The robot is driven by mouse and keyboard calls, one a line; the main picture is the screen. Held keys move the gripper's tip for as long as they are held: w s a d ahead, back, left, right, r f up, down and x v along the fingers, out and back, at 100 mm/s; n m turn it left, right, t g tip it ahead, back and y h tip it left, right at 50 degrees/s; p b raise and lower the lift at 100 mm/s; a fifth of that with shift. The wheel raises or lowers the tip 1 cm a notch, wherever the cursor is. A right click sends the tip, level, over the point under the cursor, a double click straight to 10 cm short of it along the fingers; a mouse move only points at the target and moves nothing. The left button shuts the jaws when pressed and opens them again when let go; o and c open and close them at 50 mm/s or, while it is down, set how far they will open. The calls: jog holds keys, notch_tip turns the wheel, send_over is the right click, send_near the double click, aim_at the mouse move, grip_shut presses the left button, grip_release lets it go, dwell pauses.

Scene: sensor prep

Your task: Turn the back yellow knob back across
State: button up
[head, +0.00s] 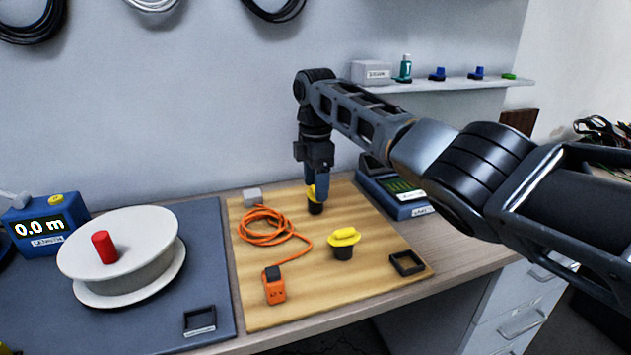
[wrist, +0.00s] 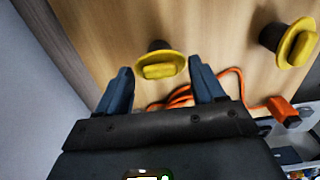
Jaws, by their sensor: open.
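The back yellow knob (head: 315,207) stands on the wooden board (head: 377,266), mostly hidden by my gripper in the head view. In the wrist view the back knob (wrist: 158,70) shows its raised yellow bar, lying nearly level across the picture, on a black base. My gripper (head: 314,190) points down over it. In the wrist view my gripper's blue fingers (wrist: 161,88) are apart, one on each side of the knob, with gaps visible. The front yellow knob (head: 344,240) stands nearer the board's front and also shows in the wrist view (wrist: 298,46).
An orange cable (head: 262,228) lies coiled left of the back knob, ending in an orange plug block (head: 275,287). A small grey block (head: 252,196) sits behind it. A blue meter (head: 403,195) stands right, a black square frame (head: 407,263) at front right. A white reel (head: 122,253) stands left.

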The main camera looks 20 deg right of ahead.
jog(key=shift+c, duration=0.2)
jog(key=c, duration=1)
